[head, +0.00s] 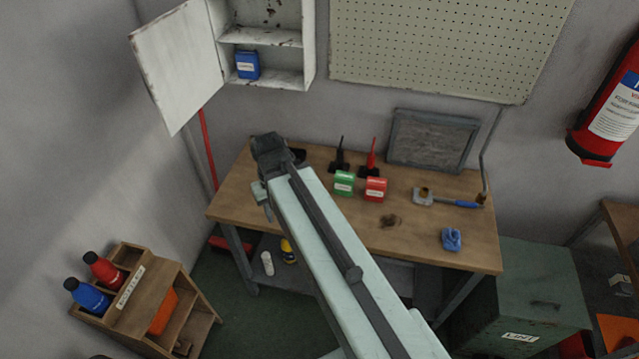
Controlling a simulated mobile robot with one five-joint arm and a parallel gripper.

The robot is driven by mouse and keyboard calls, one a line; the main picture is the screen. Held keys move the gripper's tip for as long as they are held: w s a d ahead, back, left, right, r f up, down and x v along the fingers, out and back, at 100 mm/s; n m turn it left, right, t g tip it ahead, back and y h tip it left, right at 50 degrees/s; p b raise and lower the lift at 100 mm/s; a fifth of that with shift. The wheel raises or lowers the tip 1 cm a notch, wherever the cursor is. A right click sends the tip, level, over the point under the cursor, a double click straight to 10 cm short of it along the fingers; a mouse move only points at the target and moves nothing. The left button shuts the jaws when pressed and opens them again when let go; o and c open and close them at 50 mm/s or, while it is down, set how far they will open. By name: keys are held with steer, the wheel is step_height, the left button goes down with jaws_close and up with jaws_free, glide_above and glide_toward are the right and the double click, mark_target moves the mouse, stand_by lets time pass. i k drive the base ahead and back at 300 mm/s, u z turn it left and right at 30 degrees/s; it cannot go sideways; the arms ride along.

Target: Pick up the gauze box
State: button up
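No box has a label I can read as gauze. A green box (344,183) with a white label stands on the wooden workbench (440,215). A red box (375,189) with a white label stands just right of it. A blue box (247,65) with a white label stands on the lower shelf of the open white wall cabinet (309,45). My gripper (268,146) is at the far end of my pale arm, over the bench's back left, left of the green box and below the cabinet. Its fingers are too dark and small to show whether they are open.
A black and a red tool (371,158) stand behind the boxes. A grey framed panel (433,140) leans at the back. A blue-handled tool (455,202) and blue cloth-like item (452,239) lie right. The cabinet door (178,65) hangs open left. A bottle rack (150,290) stands lower left.

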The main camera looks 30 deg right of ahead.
mark_target(343, 182)
steer(key=u, duration=0.65)
steer(key=i, duration=0.1)
steer(key=u, duration=2.1)
steer(key=k, duration=0.85)
steer(key=u, duration=0.45)
